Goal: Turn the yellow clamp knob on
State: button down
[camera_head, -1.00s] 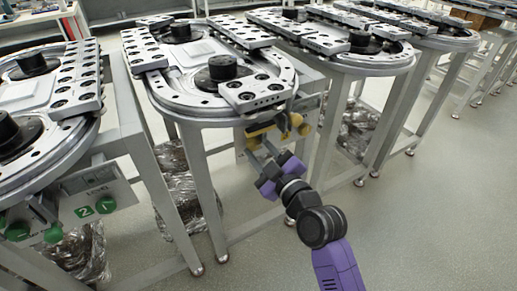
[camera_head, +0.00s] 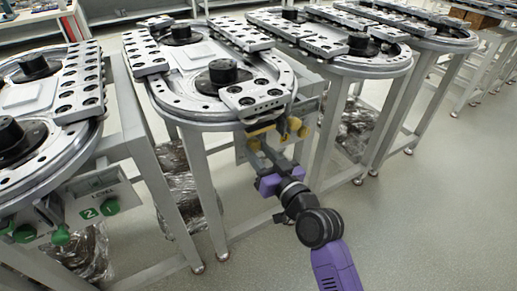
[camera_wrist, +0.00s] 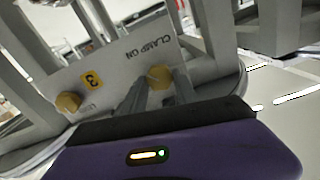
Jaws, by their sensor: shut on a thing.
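The yellow clamp knob (camera_wrist: 160,75) sits on a grey panel (camera_wrist: 125,68), beside the printed words "CLAMP ON", which appear inverted in the wrist view. My gripper (camera_wrist: 157,84) is shut on this knob, with one finger on each side of it. In the head view my gripper (camera_head: 261,147) reaches up to the panel under the front edge of the middle ring-track table. The knob (camera_head: 254,144) is partly hidden there by the fingers. The exact angle of the knob is hard to tell.
A second yellow knob (camera_wrist: 68,102) stands on the same panel near a yellow "3" label (camera_wrist: 92,80). The ring track (camera_head: 190,113) overhangs the panel. Table legs (camera_head: 200,185) stand close by. Green knobs (camera_head: 110,207) are on the left table's panel. The floor at right is clear.

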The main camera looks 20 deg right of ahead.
jog(key=m+p, duration=0.1)
jog(key=m, duration=0.3)
jog(key=shift+m+p, duration=0.9)
jog(key=shift+m, duration=1.2)
jog(key=shift+d, duration=0.1)
jog(key=c, duration=0.9)
grip_release()
jog(key=shift+c, duration=0.2)
jog(key=v, duration=0.7)
jog(key=shift+s, duration=0.35)
